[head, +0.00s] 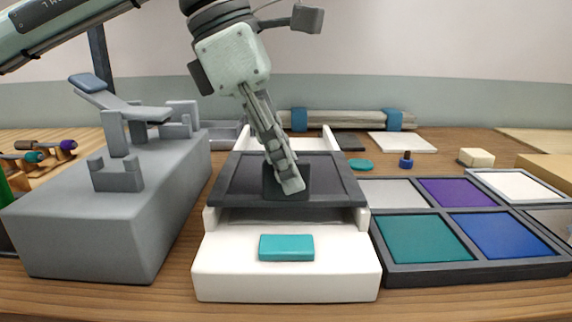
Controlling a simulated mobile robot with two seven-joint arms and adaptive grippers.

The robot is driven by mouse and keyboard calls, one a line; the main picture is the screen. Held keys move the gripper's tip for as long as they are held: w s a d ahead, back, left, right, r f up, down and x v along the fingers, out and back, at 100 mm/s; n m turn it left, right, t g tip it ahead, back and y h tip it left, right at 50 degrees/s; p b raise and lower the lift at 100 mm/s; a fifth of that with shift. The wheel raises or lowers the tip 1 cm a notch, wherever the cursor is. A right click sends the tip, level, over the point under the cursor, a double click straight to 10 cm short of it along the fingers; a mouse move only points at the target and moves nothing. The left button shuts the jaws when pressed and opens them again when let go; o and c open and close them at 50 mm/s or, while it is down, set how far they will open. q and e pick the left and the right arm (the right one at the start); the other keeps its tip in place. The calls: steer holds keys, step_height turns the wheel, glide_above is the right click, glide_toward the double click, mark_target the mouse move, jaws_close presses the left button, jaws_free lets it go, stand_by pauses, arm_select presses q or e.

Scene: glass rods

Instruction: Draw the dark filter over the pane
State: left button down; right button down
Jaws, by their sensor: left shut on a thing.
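The dark filter (237,180) is a dark grey framed panel lying across the white stand in the middle of the head view. A dark upright handle (270,183) rises from it. My left gripper (288,184) reaches down from above and is shut on this handle. The white stand (285,285) has side rails and a teal block (286,247) on its front ledge. I cannot pick out the pane for certain; the filter covers most of the stand's top. A dark gap shows beneath the filter's front edge. My right gripper is not in view.
A grey block with raised brackets (105,230) stands close on the left. A dark tray with coloured panels (470,265) lies close on the right. A wrapped roll (345,119), a teal disc (361,164) and a cream block (476,157) lie farther back. Bare wood shows along the front.

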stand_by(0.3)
arm_select(q)
steer(key=c, duration=1.6)
jaws_free()
steer(key=shift+r, duration=0.1)
steer(key=v, duration=1.1)
steer(key=shift+a+r, duration=0.25)
steer(key=shift+r, duration=0.1)
steer(key=shift+s, duration=0.1)
